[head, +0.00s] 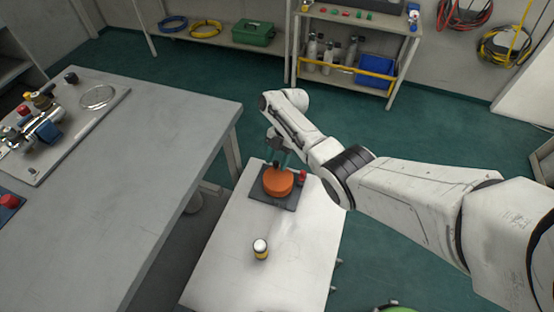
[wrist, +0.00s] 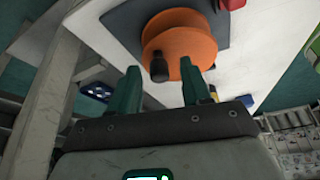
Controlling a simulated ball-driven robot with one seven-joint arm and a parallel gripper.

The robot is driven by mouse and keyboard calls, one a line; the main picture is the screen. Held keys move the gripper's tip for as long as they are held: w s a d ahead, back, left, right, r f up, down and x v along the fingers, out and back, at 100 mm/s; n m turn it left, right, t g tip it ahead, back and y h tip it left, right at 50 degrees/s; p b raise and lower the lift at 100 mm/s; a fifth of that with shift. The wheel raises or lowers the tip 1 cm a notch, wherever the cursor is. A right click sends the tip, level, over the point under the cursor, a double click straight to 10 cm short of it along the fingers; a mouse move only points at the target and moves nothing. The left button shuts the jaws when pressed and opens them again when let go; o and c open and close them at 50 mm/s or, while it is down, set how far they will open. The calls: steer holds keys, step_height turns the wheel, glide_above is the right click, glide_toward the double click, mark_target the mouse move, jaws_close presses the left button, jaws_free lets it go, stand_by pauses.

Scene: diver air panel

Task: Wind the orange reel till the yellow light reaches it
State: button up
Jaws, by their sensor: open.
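The orange reel (head: 278,182) lies on a dark square plate (head: 262,196) on the white table. In the wrist view the reel (wrist: 185,42) shows a black knob (wrist: 159,68) near its rim. My gripper (head: 280,157) is at the reel's far side in the head view. In the wrist view its green fingers (wrist: 160,84) are apart, with the knob appearing between their tips; contact cannot be told.
A small red part (head: 302,177) stands beside the reel. A grey workbench (head: 150,150) with a fittings panel (head: 75,150) is at left. A shelf with cylinders and a blue bin (head: 376,70) stands behind. Green floor is clear between.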

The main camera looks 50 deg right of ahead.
jaws_close()
stand_by(0.5)
steer(key=shift+s, duration=0.1)
stand_by(0.7)
